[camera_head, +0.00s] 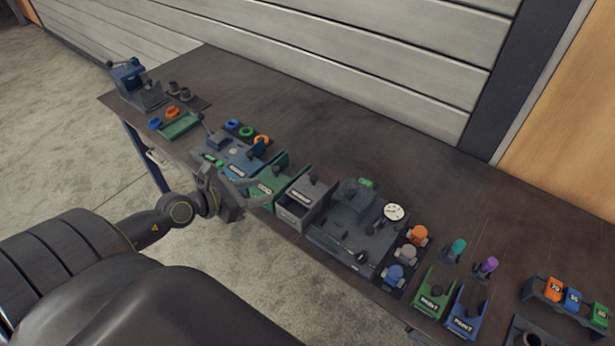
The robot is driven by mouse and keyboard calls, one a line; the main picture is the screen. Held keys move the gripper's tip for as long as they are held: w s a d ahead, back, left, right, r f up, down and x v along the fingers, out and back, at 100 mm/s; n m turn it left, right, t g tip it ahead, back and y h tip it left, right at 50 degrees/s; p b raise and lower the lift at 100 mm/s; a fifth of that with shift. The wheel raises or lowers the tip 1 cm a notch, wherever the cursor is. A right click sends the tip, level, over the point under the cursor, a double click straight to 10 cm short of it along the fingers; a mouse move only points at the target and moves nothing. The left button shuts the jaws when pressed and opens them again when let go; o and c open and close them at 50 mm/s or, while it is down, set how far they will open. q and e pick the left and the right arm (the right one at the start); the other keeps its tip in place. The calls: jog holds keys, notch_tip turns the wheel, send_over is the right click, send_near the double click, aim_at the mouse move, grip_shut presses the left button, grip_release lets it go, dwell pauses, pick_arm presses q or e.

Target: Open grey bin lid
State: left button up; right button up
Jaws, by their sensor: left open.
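The grey bin (290,211) stands at the front edge of the bench, right of a green bin (285,168). Its grey lid (308,192) carries a pale label and a dark knob, and looks shut over the top. My right gripper is not in view.
A blue bin (243,160) stands left of the green one. A dark fixture with a dial (393,211) is close on the grey bin's right. Two PAINT holders (433,300) stand further right. The bench (300,115) is clear behind the bins.

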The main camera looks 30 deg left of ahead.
aim_at(312, 178)
pick_arm(q)
jog(key=p+x, duration=0.1)
jog(key=x, duration=1.6)
jog(key=shift+d+r, duration=0.1)
jog(key=shift+r, duration=0.05)
jog(key=shift+c, duration=0.3)
grip_shut()
